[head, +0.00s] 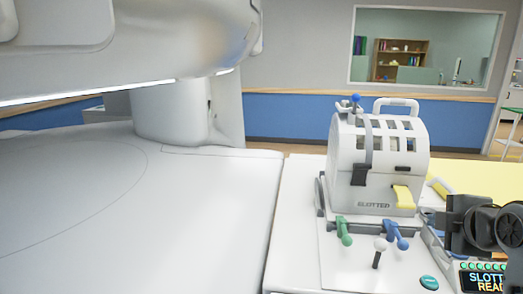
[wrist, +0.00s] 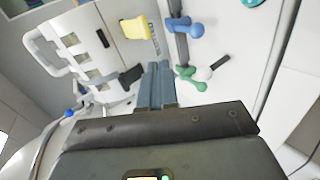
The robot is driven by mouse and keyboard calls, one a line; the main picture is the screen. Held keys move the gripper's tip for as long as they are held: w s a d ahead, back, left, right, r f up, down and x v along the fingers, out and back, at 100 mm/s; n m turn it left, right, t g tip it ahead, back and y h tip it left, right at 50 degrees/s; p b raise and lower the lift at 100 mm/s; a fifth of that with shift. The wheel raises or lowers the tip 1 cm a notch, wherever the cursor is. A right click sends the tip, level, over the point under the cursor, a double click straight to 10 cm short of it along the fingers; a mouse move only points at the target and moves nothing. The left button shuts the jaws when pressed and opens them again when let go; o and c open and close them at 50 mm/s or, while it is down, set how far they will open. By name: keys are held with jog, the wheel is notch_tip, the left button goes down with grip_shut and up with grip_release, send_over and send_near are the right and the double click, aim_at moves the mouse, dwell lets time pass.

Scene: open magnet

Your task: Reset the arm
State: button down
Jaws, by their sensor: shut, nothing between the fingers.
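My gripper (wrist: 160,66) shows in the wrist view, with its two blue-grey fingers shut together and nothing between them. Its tips point toward the white slotted device (wrist: 92,40), near the black latch (wrist: 131,75) and the green lever (wrist: 190,82). I cannot tell the exact gap, but no contact is visible. In the head view the slotted device (head: 375,150) stands upright on the white bench at the right. Dark round parts at the right edge of the head view look like part of my arm; the fingertips are not clear there.
The device has a yellow latch (head: 403,196), a blue-knobbed lever (head: 355,98), green and blue levers (head: 397,236) and a white-knobbed lever (head: 380,245) in front. A display (head: 484,281) sits at lower right. The large white scanner (head: 130,40) overhangs its broad bed (head: 100,210) at left.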

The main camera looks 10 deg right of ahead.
jog(key=s+a+f+m+t+y, duration=0.15)
jog(key=s+a+f+m, duration=0.55)
jog(key=s+a+f, duration=0.75)
jog(key=s+a+r+m, duration=0.1)
jog(key=s+m, duration=0.1)
jog(key=s, duration=0.6)
jog(key=s+a+r+m+t+y, duration=0.1)
jog(key=s+r+m, duration=0.1)
jog(key=s, duration=0.7)
jog(key=s+a+r+m+t, duration=0.1)
jog(key=s+a+r+m, duration=0.1)
jog(key=s, duration=0.7)
jog(key=shift+s+m, duration=0.15)
jog(key=shift+m, duration=0.35)
jog(key=c, duration=1.8)
grip_release()
jog(key=shift+a+y, duration=0.1)
jog(key=shift+y, duration=0.15)
